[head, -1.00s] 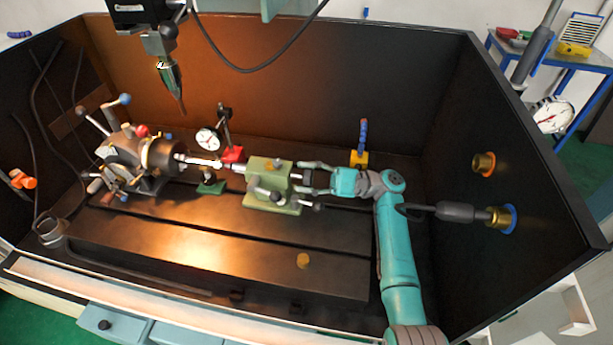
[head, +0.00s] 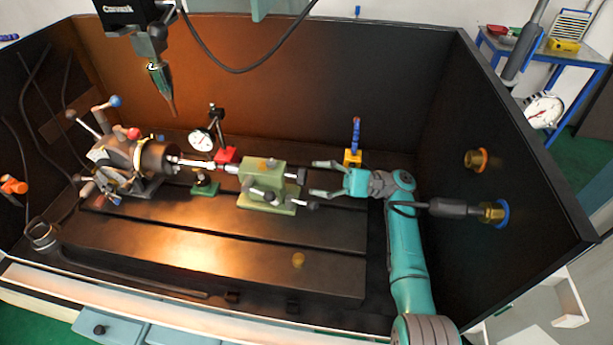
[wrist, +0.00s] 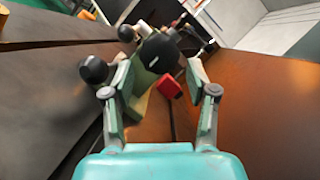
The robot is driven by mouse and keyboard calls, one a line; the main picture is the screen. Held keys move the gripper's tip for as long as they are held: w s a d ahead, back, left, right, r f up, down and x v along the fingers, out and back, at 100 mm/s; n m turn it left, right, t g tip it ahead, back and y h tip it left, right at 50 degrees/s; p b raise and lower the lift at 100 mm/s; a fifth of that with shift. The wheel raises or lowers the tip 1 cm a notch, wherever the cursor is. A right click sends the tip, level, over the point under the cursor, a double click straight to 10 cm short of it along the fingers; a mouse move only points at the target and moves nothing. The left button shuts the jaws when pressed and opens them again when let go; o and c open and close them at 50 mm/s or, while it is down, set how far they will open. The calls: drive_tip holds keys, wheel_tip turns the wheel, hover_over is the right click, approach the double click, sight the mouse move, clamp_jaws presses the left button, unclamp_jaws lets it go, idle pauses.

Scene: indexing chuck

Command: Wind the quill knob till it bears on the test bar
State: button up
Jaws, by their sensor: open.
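The green tailstock (head: 256,197) stands on the bed, and its black quill knob (head: 302,175) is at its right end. In the wrist view the round black knob (wrist: 158,53) lies ahead, between and beyond the fingers. My gripper (head: 311,178) is open and empty, just right of the knob and apart from it. In the wrist view its fingers (wrist: 160,75) are spread wide. The pale test bar (head: 194,163) runs from the chuck (head: 157,160) towards the tailstock's quill (head: 231,169). I cannot tell whether quill and bar touch.
A second black knob (head: 312,204) sits low on the tailstock's front. A yellow block with a blue hose (head: 353,158) stands behind my gripper. The front bed is mostly clear.

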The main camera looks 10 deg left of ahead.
drive_tip(key=shift+v, duration=1.2)
